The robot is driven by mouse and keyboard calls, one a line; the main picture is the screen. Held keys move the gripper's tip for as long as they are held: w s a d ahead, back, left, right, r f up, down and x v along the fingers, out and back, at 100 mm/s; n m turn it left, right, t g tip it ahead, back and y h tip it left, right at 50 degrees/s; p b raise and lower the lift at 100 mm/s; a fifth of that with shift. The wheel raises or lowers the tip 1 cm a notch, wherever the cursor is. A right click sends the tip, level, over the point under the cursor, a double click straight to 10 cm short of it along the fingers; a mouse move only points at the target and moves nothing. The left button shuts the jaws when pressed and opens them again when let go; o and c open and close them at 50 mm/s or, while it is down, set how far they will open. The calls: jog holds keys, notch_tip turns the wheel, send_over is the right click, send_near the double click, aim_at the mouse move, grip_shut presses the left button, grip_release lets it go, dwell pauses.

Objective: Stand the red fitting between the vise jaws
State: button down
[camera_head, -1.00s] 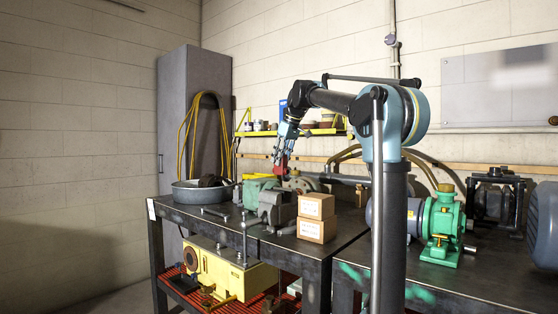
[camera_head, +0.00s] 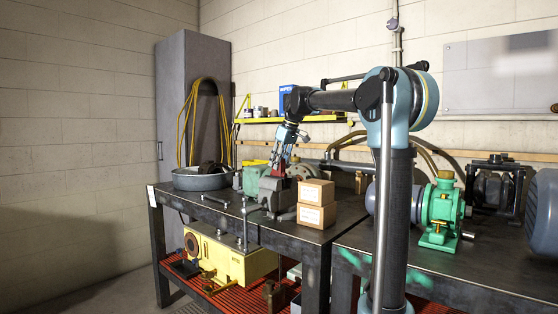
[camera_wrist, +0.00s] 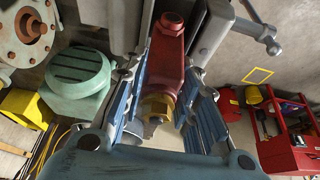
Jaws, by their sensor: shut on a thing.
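The red fitting (camera_wrist: 168,62) has a brass end (camera_wrist: 156,106) close to the wrist camera. My gripper (camera_wrist: 178,98) is shut on it, with a blue finger on each side. The fitting's red far end reaches into the gap between the grey vise jaws (camera_wrist: 213,32). In the head view my gripper (camera_head: 283,153) points steeply down just above the grey vise (camera_head: 274,190), and a bit of red shows at the jaws. The fitting's lower end is hidden there, so I cannot tell whether it touches the vise bottom.
Two stacked cardboard boxes (camera_head: 316,203) stand right of the vise. A round metal pan (camera_head: 198,182) is to its left and green machine parts (camera_head: 252,178) are behind it. The vise handle (camera_wrist: 265,28) sticks out in the wrist view. A green pump (camera_head: 440,212) stands farther right.

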aim_at(279, 171)
jog(key=shift+f, duration=1.25)
jog(key=shift+s+f, duration=0.2)
jog(key=shift+f, duration=0.15)
jog(key=shift+s+f, duration=0.15)
jog(key=shift+s, duration=0.25)
jog(key=c, duration=1.1)
grip_release()
jog(key=shift+o, duration=0.7)
jog(key=shift+w+d+f, duration=0.15)
jog(key=shift+w+f, duration=0.15)
jog(key=shift+w, duration=0.25)
jog(key=o, duration=0.4)
jog(key=shift+w+f, duration=0.4)
jog(key=shift+w, duration=0.2)
jog(key=shift+s+r, duration=0.45)
jog(key=shift+s, duration=0.15)
jog(key=c, duration=0.3)
